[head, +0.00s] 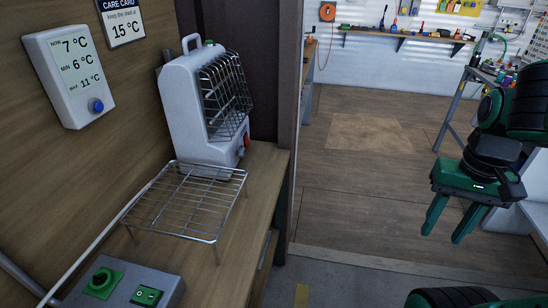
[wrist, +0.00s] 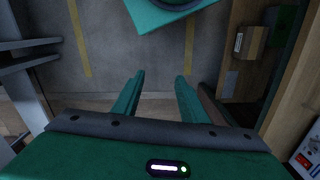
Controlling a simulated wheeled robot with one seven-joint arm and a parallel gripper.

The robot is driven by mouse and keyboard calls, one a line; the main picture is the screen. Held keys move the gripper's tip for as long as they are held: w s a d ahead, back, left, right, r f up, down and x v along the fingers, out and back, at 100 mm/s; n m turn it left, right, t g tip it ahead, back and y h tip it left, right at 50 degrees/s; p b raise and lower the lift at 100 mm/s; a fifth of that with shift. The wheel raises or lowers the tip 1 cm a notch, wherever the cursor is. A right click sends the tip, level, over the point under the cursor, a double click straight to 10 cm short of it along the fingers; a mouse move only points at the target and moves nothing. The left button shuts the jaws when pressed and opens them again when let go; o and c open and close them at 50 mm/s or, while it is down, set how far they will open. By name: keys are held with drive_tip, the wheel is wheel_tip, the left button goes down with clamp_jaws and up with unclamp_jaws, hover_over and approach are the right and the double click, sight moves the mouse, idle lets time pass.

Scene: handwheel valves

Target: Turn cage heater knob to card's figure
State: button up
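The white heater (head: 190,110) stands on the wooden bench at left, its wire cage (head: 226,95) facing right. Low on its right side are a small red part (head: 247,140) and a small dark blue-grey part (head: 241,152); which is the knob, and its setting, I cannot tell. The care card (head: 123,22) on the wall reads "keep the shed at 15 °C". My gripper (head: 453,220) hangs at the right of the head view, well away from the heater. It is open and empty, also in the wrist view (wrist: 156,95), fingers pointing at the floor.
A wall thermometer (head: 72,75) reads now 7, min 6, max 11 °C. A wire rack (head: 190,198) stands before the heater. A grey box (head: 125,287) with a green dial and switch sits at the near bench end. A post (head: 297,110) edges the bench; floor right is clear.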

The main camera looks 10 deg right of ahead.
drive_tip(key=w+a+f+n+t+y, duration=0.1)
drive_tip(key=w+a+f+n, duration=0.1)
drive_tip(key=w+n, duration=0.35)
drive_tip(key=w+a+f+n, duration=0.2)
drive_tip(key=w+a+n, duration=0.1)
drive_tip(key=w+n, duration=0.3)
drive_tip(key=n+t+y, duration=0.6)
drive_tip(key=n+y, duration=0.7)
drive_tip(key=n, duration=0.4)
approach(245, 154)
drive_tip(key=shift+s+d+f, duration=0.1)
drive_tip(key=shift+s+f, duration=0.75)
drive_tip(key=shift+w+r+t+y, duration=0.3)
drive_tip(key=shift+w+t, duration=0.15)
drive_tip(key=shift+t, duration=0.25)
drive_tip(key=shift+w+a, duration=0.2)
drive_tip(key=shift+a, duration=0.05)
drive_tip(key=shift+x, duration=3.65)
drive_tip(key=shift+a+r, duration=0.1)
drive_tip(key=shift+a, duration=0.05)
